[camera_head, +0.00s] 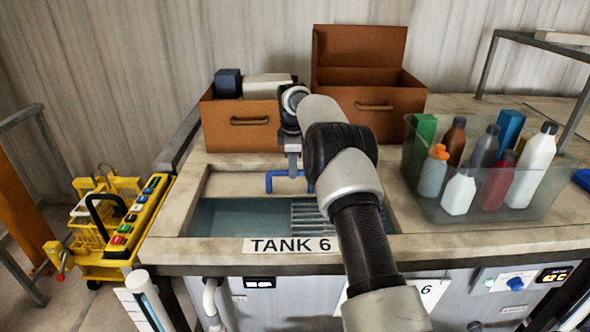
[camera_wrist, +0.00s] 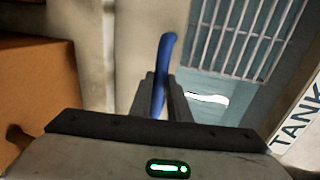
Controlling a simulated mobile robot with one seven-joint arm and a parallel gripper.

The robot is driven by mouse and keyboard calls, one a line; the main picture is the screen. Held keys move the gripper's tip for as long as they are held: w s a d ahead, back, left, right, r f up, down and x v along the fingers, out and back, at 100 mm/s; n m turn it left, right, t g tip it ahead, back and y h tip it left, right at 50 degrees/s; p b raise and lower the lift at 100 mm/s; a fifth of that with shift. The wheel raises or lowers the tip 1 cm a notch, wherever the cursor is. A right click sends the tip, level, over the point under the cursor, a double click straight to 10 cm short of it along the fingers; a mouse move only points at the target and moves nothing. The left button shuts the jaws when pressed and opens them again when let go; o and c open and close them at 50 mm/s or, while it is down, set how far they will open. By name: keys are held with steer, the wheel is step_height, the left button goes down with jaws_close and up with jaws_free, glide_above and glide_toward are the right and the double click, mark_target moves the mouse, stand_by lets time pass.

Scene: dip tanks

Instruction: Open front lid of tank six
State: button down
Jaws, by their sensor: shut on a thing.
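Tank six is the sunken basin under the "TANK 6" label (camera_head: 290,246). Bluish water (camera_head: 240,218) and a metal grating (camera_head: 308,218) show in its front part. A blue bar handle (camera_head: 283,174) is at the basin's back part, and it also shows in the wrist view (camera_wrist: 166,50). My gripper (camera_head: 293,168) points down and is shut on this handle, with one finger on each side in the wrist view (camera_wrist: 160,95). A pale flat surface (camera_head: 240,184) lies behind the water; I cannot tell whether it is the front lid. My arm hides the basin's right part.
A brown box (camera_head: 225,135) with a handle stands close behind the basin, and an open brown box (camera_head: 385,107) stands to its right. A clear bin of bottles (camera_head: 520,207) is right of the basin. A yellow button cart (camera_head: 130,225) stands left of the counter.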

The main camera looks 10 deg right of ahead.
steer(key=shift+w, duration=0.1)
stand_by(0.3)
steer(key=c, duration=1.7)
jaws_free()
steer(key=shift+o, duration=0.2)
steer(key=shift+r, duration=0.1)
steer(key=s+r, duration=0.3)
steer(key=r, duration=1.4)
steer(key=shift+s+a, duration=0.2)
steer(key=shift+a, duration=0.1)
